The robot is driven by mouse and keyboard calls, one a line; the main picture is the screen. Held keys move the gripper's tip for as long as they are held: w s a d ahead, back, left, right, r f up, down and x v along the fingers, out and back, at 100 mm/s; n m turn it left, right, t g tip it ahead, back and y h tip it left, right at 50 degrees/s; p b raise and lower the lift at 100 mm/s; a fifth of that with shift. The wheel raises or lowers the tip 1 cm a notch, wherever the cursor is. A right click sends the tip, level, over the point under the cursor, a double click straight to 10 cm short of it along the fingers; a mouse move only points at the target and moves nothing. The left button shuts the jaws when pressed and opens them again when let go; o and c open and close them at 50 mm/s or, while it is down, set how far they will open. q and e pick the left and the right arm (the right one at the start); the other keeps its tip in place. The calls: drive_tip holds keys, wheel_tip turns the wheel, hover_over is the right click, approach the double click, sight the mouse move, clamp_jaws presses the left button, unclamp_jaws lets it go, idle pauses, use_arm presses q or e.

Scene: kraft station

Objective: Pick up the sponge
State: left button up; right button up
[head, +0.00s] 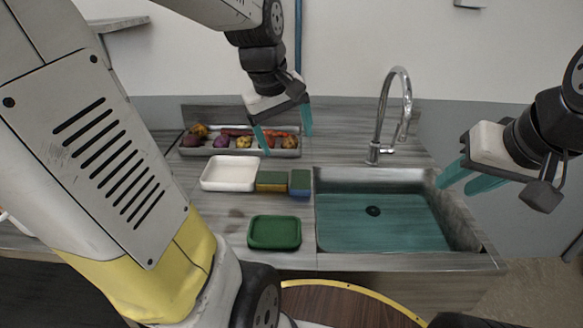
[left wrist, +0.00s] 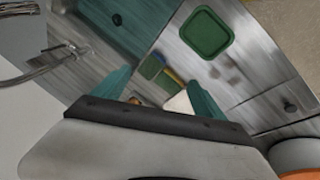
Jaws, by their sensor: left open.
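Two sponges lie side by side on the counter, left of the sink. One is green and yellow (head: 272,181). The other is green and blue (head: 300,183). In the left wrist view a green sponge (left wrist: 151,67) shows beyond the fingers, partly hidden.
A white dish (head: 229,173) stands just left of the sponges, and a green dish (head: 274,232) in front of them. A metal tray (head: 190,151) of vegetables is behind. The sink (head: 345,215) with its faucet (head: 408,100) is at the right.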

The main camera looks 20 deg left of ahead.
use_arm(q)
drive_tip(key=w+a+f+n+g, duration=0.2)
drive_tip(key=w+a+f+n, duration=0.3)
drive_tip(key=w+f+n, duration=0.25)
drive_tip(key=n+g+y, duration=0.1)
drive_tip(key=n+g, duration=0.1)
drive_tip(key=n, duration=0.3)
hover_over(273, 177)
wheel_tip(273, 177, down, 6)
drive_tip(key=shift+f, duration=0.2)
drive_tip(key=shift+w+a+f+n, duration=0.15)
drive_tip(key=shift+f+n, duration=0.1)
drive_tip(key=shift+f, duration=0.15)
wheel_tip(273, 177, down, 8)
drive_tip(key=shift+r, duration=0.2)
drive_tip(key=c, duration=1.5)
drive_tip(key=shift+r, duration=0.6)
drive_tip(key=shift+c, duration=0.2)
wheel_tip(273, 177, up, 2)
drive_tip(key=shift+r, duration=0.2)
drive_tip(key=s+d, duration=0.2)
drive_tip(key=s, duration=0.3)
drive_tip(key=s+d+r, duration=0.1)
drive_tip(key=s+d, duration=0.1)
drive_tip(key=s, duration=0.2)
drive_tip(key=s+d, duration=0.3)
drive_tip(key=s, duration=0.2)
drive_tip(key=shift+s+r, duration=0.25)
drive_tip(key=shift+s, duration=0.1)
